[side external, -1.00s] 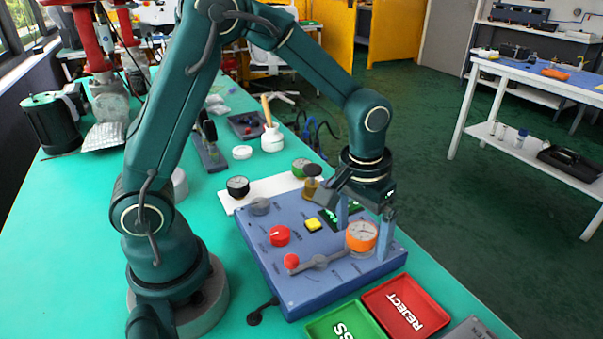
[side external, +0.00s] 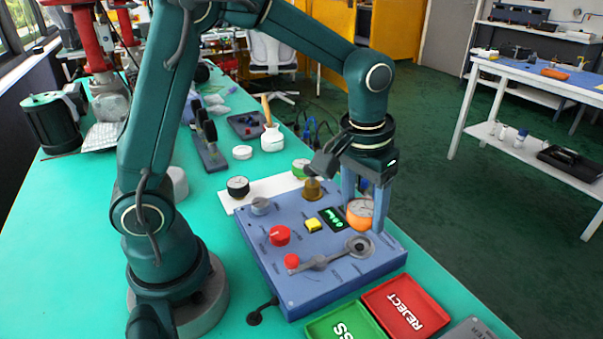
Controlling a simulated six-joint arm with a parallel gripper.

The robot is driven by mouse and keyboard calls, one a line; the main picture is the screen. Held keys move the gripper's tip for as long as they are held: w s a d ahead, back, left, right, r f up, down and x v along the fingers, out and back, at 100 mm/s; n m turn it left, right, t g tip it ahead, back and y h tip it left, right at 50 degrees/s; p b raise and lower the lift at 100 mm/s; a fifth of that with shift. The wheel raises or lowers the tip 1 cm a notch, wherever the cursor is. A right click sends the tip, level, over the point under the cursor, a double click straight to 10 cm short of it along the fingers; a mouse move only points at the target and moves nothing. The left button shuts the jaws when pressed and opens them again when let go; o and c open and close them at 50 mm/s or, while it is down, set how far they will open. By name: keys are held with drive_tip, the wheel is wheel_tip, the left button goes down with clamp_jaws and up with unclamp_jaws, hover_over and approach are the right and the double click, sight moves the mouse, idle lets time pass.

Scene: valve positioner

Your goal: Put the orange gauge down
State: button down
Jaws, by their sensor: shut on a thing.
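The orange gauge (side external: 360,217) has a pale dial and is between the fingers of my gripper (side external: 365,214), which is shut on it. I hold it above the blue panel box (side external: 290,275), near its right side. Just below the gauge in the picture, a round grey socket (side external: 359,246) on the panel is uncovered. A black gauge (side external: 238,187) and a green gauge (side external: 301,168) sit on a white strip (side external: 268,190) behind the panel.
The panel carries a red knob (side external: 280,235), a yellow button (side external: 313,225), a lit green display (side external: 334,219), a brass-coloured fitting (side external: 312,190) and a red-ended lever (side external: 318,262). A red REJECT tray (side external: 384,291) and a green tray (side external: 326,325) lie in front.

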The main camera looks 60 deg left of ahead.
drive_tip(key=s+a+r, duration=0.3)
drive_tip(key=a+r, duration=0.3)
drive_tip(key=a, duration=0.4)
wheel_tip(320, 180, up, 5)
hover_over(275, 186)
drive_tip(key=f, duration=1.8)
drive_tip(key=shift+s+d+f, duration=0.1)
drive_tip(key=shift+s+f, duration=0.15)
drive_tip(key=shift+f, duration=0.15)
drive_tip(key=shift+c, duration=0.8)
unclamp_jaws()
